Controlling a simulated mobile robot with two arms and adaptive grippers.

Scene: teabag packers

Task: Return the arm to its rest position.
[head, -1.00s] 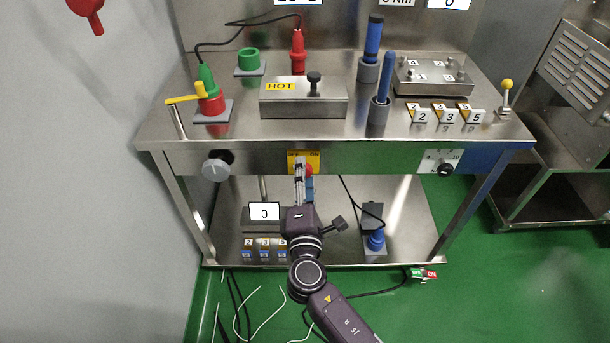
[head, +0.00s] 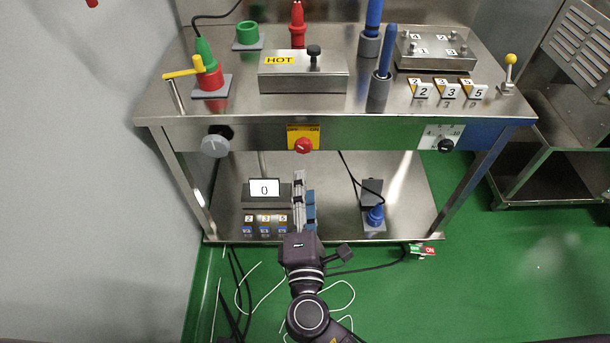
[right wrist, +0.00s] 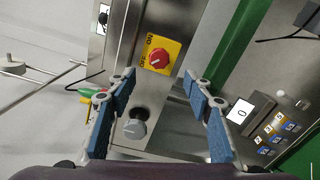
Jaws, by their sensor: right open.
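My right gripper (head: 304,188) is in front of the steel workbench, below its front panel. Its arm reaches up from the bottom of the head view. In the right wrist view its two blue-padded fingers (right wrist: 158,84) are spread with nothing between them. The red rotary switch (head: 303,145) on its yellow plate is ahead of the gripper and apart from it. It also shows in the right wrist view (right wrist: 158,59). A grey knob (right wrist: 135,126) shows lower, beyond the fingers. My left gripper is not in view.
The workbench top (head: 220,107) holds a HOT box (head: 285,78), red, green and blue tools, and numbered tags. The lower shelf (head: 335,225) carries a display (head: 264,188) and a blue-based device (head: 374,217). Cables lie on the green floor. A steel cart stands right.

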